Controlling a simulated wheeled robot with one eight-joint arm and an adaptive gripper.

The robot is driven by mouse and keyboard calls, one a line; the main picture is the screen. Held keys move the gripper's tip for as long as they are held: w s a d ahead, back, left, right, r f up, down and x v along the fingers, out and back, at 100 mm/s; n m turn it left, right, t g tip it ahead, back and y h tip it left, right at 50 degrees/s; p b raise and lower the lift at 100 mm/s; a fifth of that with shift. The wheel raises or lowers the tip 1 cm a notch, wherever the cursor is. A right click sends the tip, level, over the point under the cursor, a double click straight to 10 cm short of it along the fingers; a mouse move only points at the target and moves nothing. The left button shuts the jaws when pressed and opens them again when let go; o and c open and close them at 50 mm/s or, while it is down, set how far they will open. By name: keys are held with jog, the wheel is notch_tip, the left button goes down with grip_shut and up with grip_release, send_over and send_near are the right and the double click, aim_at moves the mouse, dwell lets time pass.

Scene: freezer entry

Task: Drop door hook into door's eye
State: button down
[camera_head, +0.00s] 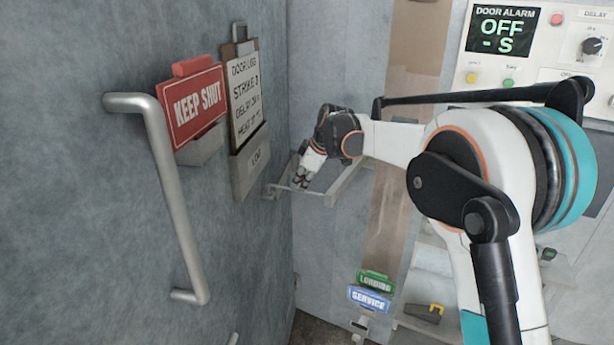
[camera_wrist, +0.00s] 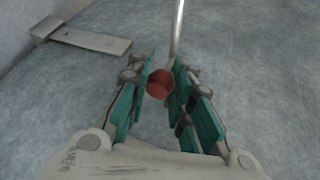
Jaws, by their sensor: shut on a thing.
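My gripper (camera_head: 303,177) is at the door's inner corner, past the signs. In the wrist view its teal-padded fingers (camera_wrist: 162,72) are closed around a red round-ended grip. This red grip (camera_wrist: 159,84) appears to belong to the door hook, whose thin silver rod (camera_wrist: 178,32) runs up from between the fingers across the grey surface. In the head view, a thin metal bar (camera_head: 300,190) shows just below the fingers, and I cannot tell if it is the hook. The grey door (camera_head: 90,240) fills the left. I cannot make out the door's eye; the hook's far end is out of the wrist view.
A silver handle (camera_head: 170,200), a red KEEP SHUT sign (camera_head: 192,107) and a door log board (camera_head: 245,95) stand out from the door. A flat metal plate (camera_wrist: 90,40) lies upper left in the wrist view. An alarm panel (camera_head: 540,50) is at upper right.

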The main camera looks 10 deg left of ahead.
jog(key=shift+a+f, duration=0.35)
jog(key=shift+f, duration=0.15)
jog(key=c, duration=1.4)
grip_release()
jog(key=shift+a, duration=0.15)
jog(key=v, duration=1.2)
